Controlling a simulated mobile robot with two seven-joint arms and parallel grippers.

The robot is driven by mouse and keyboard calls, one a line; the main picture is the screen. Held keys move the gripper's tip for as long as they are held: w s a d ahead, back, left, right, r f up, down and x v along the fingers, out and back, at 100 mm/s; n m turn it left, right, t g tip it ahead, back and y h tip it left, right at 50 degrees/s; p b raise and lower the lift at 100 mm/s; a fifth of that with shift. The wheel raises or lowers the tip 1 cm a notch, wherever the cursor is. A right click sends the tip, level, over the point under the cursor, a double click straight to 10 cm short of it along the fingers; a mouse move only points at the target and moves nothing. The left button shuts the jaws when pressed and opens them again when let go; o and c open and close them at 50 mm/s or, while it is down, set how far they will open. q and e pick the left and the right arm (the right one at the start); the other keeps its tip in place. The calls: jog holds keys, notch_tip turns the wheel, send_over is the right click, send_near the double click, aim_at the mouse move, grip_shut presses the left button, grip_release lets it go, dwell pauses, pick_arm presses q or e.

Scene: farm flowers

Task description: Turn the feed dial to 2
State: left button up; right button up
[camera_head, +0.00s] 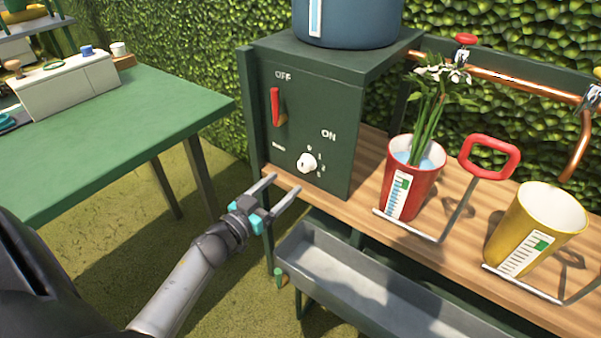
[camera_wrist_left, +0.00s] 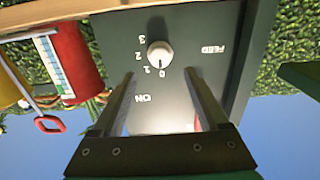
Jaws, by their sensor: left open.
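The feed dial is a small white knob (camera_head: 307,162) on the front of a dark green control box (camera_head: 335,110), with the numbers 0 to 3 around it. In the left wrist view the knob (camera_wrist_left: 159,55) appears upside down with the FEED label beside it; its exact setting is too small to tell. My left gripper (camera_head: 285,184) is open and empty, in front of and below the dial. In the wrist view its two fingers (camera_wrist_left: 159,74) are spread, with the knob beyond and between their tips. My right gripper is not in view.
A red lever (camera_head: 277,107) sits on the box between OFF and ON. A red bucket (camera_head: 412,190) with flowers and a yellow bucket (camera_head: 540,225) stand to the right. A grey trough (camera_head: 370,285) lies below the shelf. A green table (camera_head: 110,150) stands at the left.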

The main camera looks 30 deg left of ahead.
aim_at(303, 167)
pick_arm(q)
jog(key=w, duration=0.2)
jog(key=w+b, duration=0.1)
jog(key=w, duration=0.1)
jog(key=w+b, duration=0.1)
jog(key=w, duration=0.1)
jog(key=shift+w+d, duration=0.15)
jog(key=shift+d, duration=0.1)
jog(key=shift+w, duration=0.8)
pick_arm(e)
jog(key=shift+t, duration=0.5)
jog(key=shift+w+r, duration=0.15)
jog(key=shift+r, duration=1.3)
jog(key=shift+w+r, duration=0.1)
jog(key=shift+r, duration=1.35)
pick_arm(q)
jog(key=shift+c, duration=0.2)
jog(key=shift+r, duration=0.1)
grip_shut()
